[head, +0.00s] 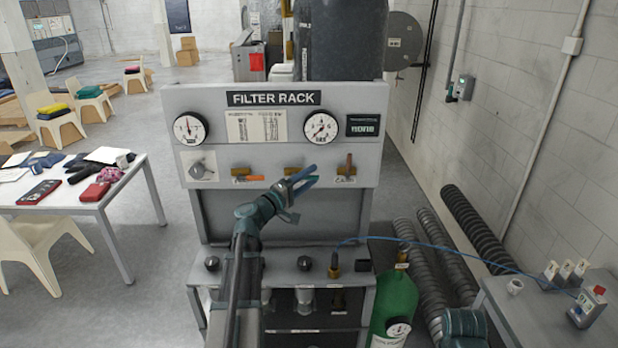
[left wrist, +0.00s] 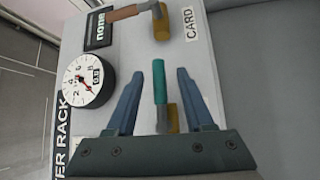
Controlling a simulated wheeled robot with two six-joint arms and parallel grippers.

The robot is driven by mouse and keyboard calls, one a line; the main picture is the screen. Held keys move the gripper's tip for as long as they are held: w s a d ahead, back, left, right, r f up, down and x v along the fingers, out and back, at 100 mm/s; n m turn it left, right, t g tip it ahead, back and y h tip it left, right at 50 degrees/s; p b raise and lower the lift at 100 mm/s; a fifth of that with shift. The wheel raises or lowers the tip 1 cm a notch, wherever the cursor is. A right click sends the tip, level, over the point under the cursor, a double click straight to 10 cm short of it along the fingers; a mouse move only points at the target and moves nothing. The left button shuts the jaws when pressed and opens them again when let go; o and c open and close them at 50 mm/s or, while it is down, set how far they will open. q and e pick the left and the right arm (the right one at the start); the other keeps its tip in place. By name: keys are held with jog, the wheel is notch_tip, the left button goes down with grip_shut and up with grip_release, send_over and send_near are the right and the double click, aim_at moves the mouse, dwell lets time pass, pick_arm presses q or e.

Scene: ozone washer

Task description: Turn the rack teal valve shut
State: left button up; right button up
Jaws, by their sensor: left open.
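The teal valve handle (left wrist: 158,80) shows in the left wrist view, joined to a brass body (left wrist: 169,119) on the rack's pale panel. My left gripper (left wrist: 160,73) is open, with one finger on each side of the teal handle. Gaps show between the handle and both fingers, so it is not gripped. In the head view my left gripper (head: 313,173) is in front of the middle valve of the filter rack (head: 214,99) and partly hides it. The fingers of my right gripper do not show.
A brown-handled valve (head: 346,168) is close to the right and an orange-handled one (head: 245,175) to the left. Gauges (head: 320,128) sit above. A green cylinder (head: 394,302) and blue hose (head: 440,246) are at the lower right.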

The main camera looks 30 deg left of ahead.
pick_arm(q)
jog(key=shift+c, duration=0.3)
grip_shut()
dwell(1.2)
